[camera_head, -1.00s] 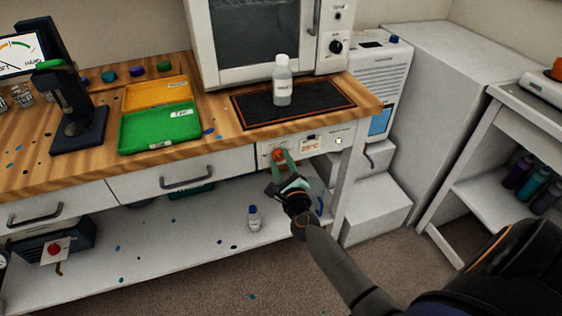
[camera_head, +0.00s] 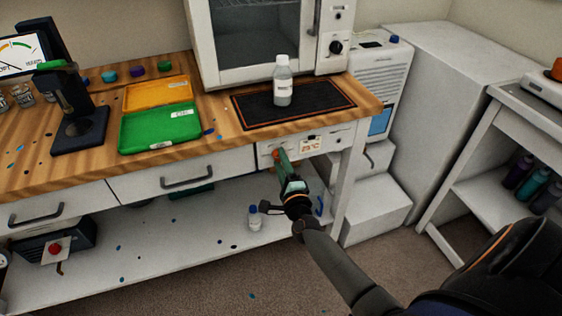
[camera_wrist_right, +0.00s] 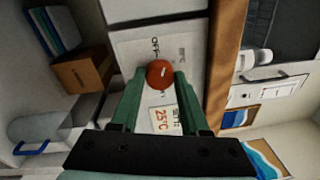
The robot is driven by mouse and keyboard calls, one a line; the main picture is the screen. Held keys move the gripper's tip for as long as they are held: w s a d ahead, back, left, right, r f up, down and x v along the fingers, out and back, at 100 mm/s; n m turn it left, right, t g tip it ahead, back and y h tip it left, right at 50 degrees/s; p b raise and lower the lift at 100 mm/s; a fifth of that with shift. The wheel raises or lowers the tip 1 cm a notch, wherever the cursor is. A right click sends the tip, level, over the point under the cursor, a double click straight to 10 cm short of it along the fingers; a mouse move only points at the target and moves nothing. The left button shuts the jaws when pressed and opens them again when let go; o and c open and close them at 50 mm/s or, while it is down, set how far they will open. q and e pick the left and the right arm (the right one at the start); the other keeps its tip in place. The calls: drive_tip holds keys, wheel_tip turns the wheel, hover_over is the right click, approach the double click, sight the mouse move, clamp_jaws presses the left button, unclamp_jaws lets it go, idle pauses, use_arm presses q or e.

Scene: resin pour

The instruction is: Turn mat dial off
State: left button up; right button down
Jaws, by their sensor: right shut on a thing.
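The mat dial (camera_wrist_right: 160,73) is an orange-red round knob on the white front panel below the black heat mat (camera_head: 300,102). In the right wrist view it sits between the tips of my right gripper's green fingers, with an OFF mark beside it. My right gripper (camera_head: 279,156) is shut on the dial; in the head view its fingers mostly hide the knob. A 25°C label (camera_wrist_right: 163,119) is on the panel, and it also shows in the head view (camera_head: 311,145). My left gripper is not in view.
The wooden bench edge runs just above the panel. A small blue-capped bottle (camera_head: 254,219) stands on the lower shelf, near my right arm.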

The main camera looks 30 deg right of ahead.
use_arm(q)
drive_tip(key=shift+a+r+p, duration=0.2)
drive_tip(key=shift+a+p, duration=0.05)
drive_tip(key=shift+p, duration=0.05)
use_arm(e)
drive_tip(key=shift+f+n+y, duration=0.1)
drive_tip(key=shift+n+y, duration=0.2)
drive_tip(key=shift+n, duration=2.2)
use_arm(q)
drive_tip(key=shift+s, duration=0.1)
use_arm(e)
drive_tip(key=shift+c, duration=2)
unclamp_jaws()
use_arm(q)
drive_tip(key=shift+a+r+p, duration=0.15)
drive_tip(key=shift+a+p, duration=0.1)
drive_tip(key=shift+p, duration=0.1)
use_arm(e)
drive_tip(key=v, duration=1.2)
drive_tip(key=shift+s+f, duration=0.25)
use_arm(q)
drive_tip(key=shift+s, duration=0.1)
